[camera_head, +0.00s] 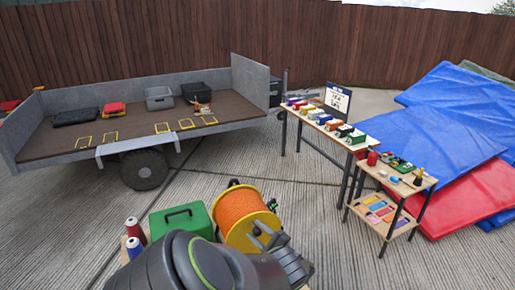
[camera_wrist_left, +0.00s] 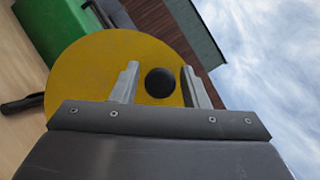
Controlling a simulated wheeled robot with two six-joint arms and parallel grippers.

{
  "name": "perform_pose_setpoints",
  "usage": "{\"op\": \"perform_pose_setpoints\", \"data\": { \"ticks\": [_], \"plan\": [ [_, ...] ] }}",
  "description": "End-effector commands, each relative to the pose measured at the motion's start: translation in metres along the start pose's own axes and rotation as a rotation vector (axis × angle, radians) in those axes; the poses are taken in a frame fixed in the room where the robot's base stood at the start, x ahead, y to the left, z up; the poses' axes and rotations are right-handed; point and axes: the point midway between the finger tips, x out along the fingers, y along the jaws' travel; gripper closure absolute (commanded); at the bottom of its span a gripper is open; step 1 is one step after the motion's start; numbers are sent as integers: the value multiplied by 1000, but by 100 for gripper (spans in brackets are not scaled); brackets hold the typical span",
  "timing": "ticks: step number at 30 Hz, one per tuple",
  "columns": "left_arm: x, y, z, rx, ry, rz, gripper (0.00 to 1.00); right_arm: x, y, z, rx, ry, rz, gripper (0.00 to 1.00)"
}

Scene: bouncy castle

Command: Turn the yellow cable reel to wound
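The yellow cable reel (camera_head: 265,234), wound with orange cable (camera_head: 240,208), stands beside a green box near the front in the head view. In the left wrist view, the yellow disc of the reel (camera_wrist_left: 85,75) faces me with a round black knob (camera_wrist_left: 159,83) on it. My left gripper (camera_head: 268,236) is open at the reel's near side. Its two fingers stand apart on either side of the knob in the left wrist view (camera_wrist_left: 160,70), with gaps visible. My arm hides part of the reel's lower side in the head view. My right gripper is not in view.
A green box (camera_head: 182,221) with a handle touches or nearly touches the reel's left. Red (camera_head: 134,230) and blue (camera_head: 134,248) bottles stand further left. A trailer (camera_head: 130,130), a long table (camera_head: 325,128) and a small shelf table (camera_head: 392,184) stand beyond, with open concrete between.

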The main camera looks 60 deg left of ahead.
Motion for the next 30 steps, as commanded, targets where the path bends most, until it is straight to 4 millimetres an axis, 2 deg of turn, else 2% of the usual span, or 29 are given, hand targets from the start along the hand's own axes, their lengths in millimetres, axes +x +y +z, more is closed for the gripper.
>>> {"op": "perform_pose_setpoints", "data": {
  "ticks": [10, 14, 17, 30],
  "plan": [
    [0, 0, 0, 0, 0, -1, 52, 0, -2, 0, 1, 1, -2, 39],
    [-12, 0, -1, -1, 1, -1, 52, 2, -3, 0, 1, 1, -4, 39],
    [-30, 1, -1, 0, 3, -1, 52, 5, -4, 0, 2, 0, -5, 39],
    [-136, 3, -3, -1, 2, -1, 52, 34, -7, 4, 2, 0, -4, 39]
  ]
}}
